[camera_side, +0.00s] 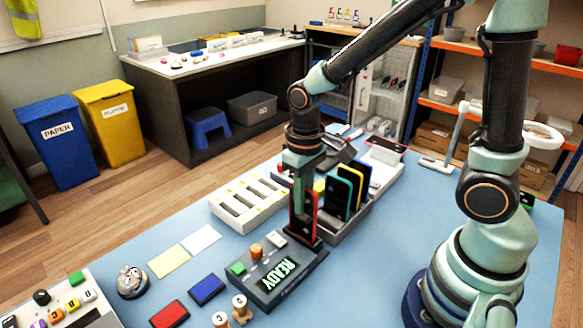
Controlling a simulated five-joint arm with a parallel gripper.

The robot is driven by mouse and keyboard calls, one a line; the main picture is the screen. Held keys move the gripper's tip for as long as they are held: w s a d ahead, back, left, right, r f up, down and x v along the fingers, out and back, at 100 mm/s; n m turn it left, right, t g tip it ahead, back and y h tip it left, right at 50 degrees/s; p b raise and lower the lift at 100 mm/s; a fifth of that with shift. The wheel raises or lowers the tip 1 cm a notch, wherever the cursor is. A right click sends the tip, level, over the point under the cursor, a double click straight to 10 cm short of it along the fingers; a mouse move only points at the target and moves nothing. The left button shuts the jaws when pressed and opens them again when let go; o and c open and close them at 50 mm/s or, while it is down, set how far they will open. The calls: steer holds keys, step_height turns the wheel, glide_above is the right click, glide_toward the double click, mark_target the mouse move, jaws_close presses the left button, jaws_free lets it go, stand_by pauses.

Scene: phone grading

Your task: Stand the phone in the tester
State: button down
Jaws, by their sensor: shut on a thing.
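A red-edged dark phone (304,220) is held upright in my gripper (303,183), which is shut on its upper part. The phone's lower end is at the back end of the tester (272,287), a dark box with a lit READY display. I cannot tell whether the phone rests in the tester's slot or is just above it. The tester has a green button and an orange knob on its left end.
A grey rack (352,222) with several upright phones stands close behind and right of my gripper. A white slotted tray (238,207) lies to the left. A bell (131,282), red pad (169,314) and blue pad (207,289) lie at front left.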

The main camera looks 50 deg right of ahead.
steer(key=shift+f, duration=0.25)
steer(key=shift+f, duration=0.25)
steer(key=shift+f, duration=0.15)
stand_by(0.5)
steer(key=shift+f, duration=0.35)
steer(key=c, duration=0.8)
jaws_free()
steer(key=o, duration=0.3)
